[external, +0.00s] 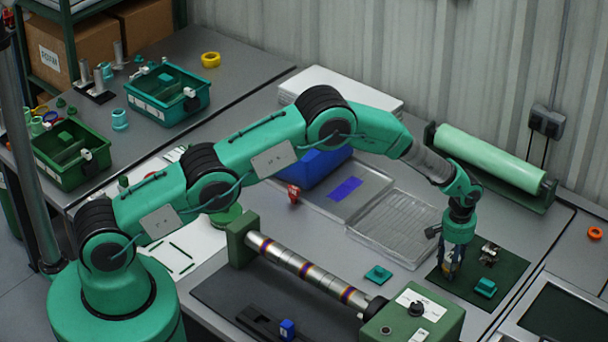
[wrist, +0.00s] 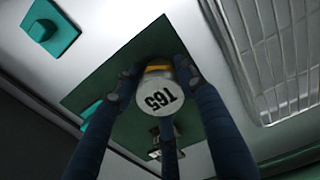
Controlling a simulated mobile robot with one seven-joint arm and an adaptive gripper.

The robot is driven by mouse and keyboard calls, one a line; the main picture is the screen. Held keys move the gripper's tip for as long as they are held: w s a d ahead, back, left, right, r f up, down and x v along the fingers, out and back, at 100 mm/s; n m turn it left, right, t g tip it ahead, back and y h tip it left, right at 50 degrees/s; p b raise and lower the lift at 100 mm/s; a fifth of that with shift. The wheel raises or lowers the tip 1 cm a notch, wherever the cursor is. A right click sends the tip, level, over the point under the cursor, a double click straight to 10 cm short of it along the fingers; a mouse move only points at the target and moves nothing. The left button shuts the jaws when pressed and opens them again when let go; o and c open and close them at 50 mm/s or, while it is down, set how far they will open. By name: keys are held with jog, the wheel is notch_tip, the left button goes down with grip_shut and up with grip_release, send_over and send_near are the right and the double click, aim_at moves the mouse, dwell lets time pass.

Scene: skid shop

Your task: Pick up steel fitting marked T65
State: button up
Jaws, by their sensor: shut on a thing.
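The steel fitting marked T65 (wrist: 159,96) shows in the wrist view with its pale round face towards the camera and a yellow band behind it. The marking reads upside down. My gripper (wrist: 160,85) has its dark fingers around the fitting and is shut on it. In the external view my gripper (external: 449,270) points down over the dark green mat (external: 507,278) at the right. The fitting is mostly hidden between the fingers there. I cannot tell whether it touches the mat.
On the mat are a teal block (external: 485,288) and a small metal part (external: 490,253). Another teal block (external: 378,273) lies left of the mat. A clear ribbed tray (external: 405,228) is behind it, and a green machine with a striped roller (external: 305,268) stands to the left.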

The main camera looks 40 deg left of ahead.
jog(key=shift+r, duration=0.1)
jog(key=shift+r, duration=0.75)
jog(key=shift+w+r, duration=0.1)
jog(key=shift+r, duration=0.85)
jog(key=s+a, duration=0.2)
jog(key=s, duration=0.2)
jog(key=s+a+r+p, duration=0.1)
jog(key=s+a, duration=0.2)
jog(key=s, duration=0.2)
jog(key=s+a, duration=0.2)
jog(key=s, duration=0.3)
jog(key=shift+s+a+r+p, duration=0.15)
jog(key=shift+a+r+p, duration=0.15)
jog(key=shift+p, duration=0.1)
